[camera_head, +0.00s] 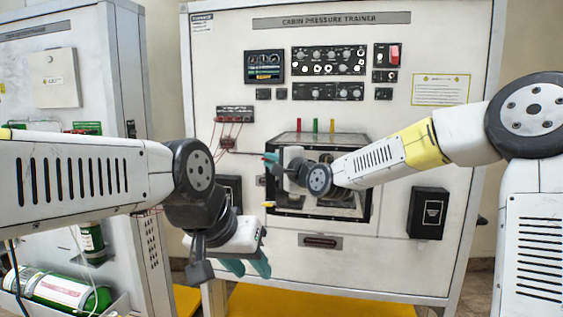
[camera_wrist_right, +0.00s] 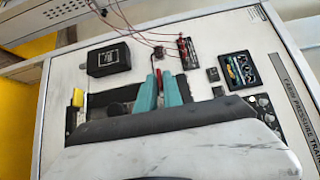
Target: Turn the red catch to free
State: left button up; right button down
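The cabin pressure trainer panel (camera_head: 225,60) carries a dark-framed chamber door (camera_head: 350,146). My right gripper (camera_head: 269,158) is at the upper left corner of this door. In the right wrist view its two teal fingers (camera_wrist_right: 160,84) are close together, with a narrow red piece (camera_wrist_right: 158,77) between them. This piece appears to be the red catch, and the fingers look shut on it. Its turn angle is hidden by the fingers; in the head view the gripper covers it. My left gripper (camera_head: 247,267) hangs low in front of the panel, its fingers apart and empty.
A small dark box with red leads (camera_head: 228,143) sits just left of my right gripper. A yellow handle (camera_head: 268,204) is below it on the door's left side. A black box (camera_head: 428,213) is at right.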

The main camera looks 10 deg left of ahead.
dwell(0.4)
jog(key=shift+a+r+n+g+h, duration=0.35)
jog(key=shift+n+g+h, duration=0.35)
jog(key=shift+n+h, duration=1.1)
jog(key=shift+a+r+n+g+h, duration=0.35)
jog(key=shift+n+g+h, duration=0.6)
jog(key=shift+h, duration=1.4)
jog(key=shift+a+r+n+g+h, duration=0.35)
jog(key=shift+n+g+h, duration=0.1)
jog(key=shift+n+h, duration=1.45)
jog(key=shift+f+h, duration=0.1)
jog(key=shift+h, duration=0.15)
jog(key=c, duration=1.6)
grip_release()
